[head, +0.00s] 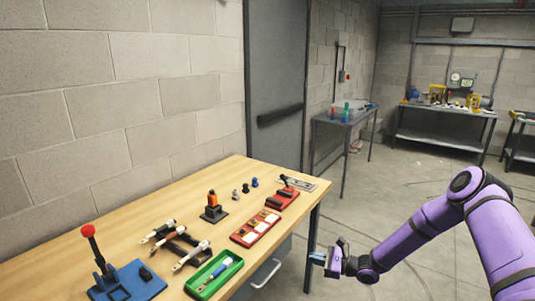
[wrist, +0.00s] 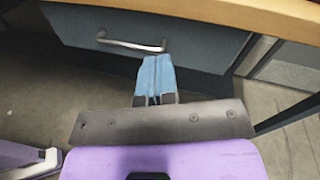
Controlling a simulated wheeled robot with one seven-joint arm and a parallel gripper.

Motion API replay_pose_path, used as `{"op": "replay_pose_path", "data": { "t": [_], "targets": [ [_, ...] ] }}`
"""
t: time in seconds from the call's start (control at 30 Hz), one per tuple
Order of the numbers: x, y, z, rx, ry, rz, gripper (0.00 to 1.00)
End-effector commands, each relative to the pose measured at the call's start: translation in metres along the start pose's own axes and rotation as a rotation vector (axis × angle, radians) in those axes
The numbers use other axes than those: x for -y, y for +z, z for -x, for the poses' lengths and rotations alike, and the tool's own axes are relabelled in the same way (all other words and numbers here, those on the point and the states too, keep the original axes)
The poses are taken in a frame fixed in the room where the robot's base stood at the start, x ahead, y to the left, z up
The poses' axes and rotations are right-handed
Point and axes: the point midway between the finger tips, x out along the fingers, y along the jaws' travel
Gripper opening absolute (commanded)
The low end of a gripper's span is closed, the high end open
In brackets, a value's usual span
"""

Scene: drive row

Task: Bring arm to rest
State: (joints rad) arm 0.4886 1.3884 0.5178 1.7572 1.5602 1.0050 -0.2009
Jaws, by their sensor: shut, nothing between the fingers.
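My purple arm reaches in from the right in the head view. My gripper (head: 318,258) is at its end, beside the right front end of the wooden workbench (head: 110,234) and below the level of its top. In the wrist view my gripper (wrist: 156,62) shows two blue fingers pressed together with nothing between them. Past the fingertips is a grey drawer front (wrist: 200,40) with a curved metal handle (wrist: 130,43). The same handle (head: 266,273) shows under the bench top in the head view. I cannot tell whether the fingertips touch the drawer.
The bench holds a red-knobbed lever on a blue base (head: 125,281), a green tray (head: 214,274), a red tray (head: 255,228) and several small parts. A bench leg (head: 312,240) stands close to my gripper. Concrete floor (head: 400,190) is open toward the back benches (head: 445,125).

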Motion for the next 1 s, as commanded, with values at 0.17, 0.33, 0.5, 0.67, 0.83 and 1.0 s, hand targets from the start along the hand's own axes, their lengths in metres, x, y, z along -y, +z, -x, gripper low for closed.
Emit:
{"op": "replay_pose_path", "data": {
  "t": [0.17,0.33,0.5,0.67,0.83,1.0],
  "targets": [
    [0.004,0.058,0.005,-0.034,0.155,0.155,0.00],
    [0.003,0.109,0.013,-0.073,0.294,0.295,0.00],
    [-0.002,0.158,0.024,-0.120,0.424,0.429,0.00],
    [-0.010,0.203,0.037,-0.172,0.541,0.552,0.00],
    [-0.020,0.249,0.053,-0.233,0.656,0.682,0.00],
    [-0.033,0.293,0.072,-0.301,0.760,0.806,0.00]
  ]
}}
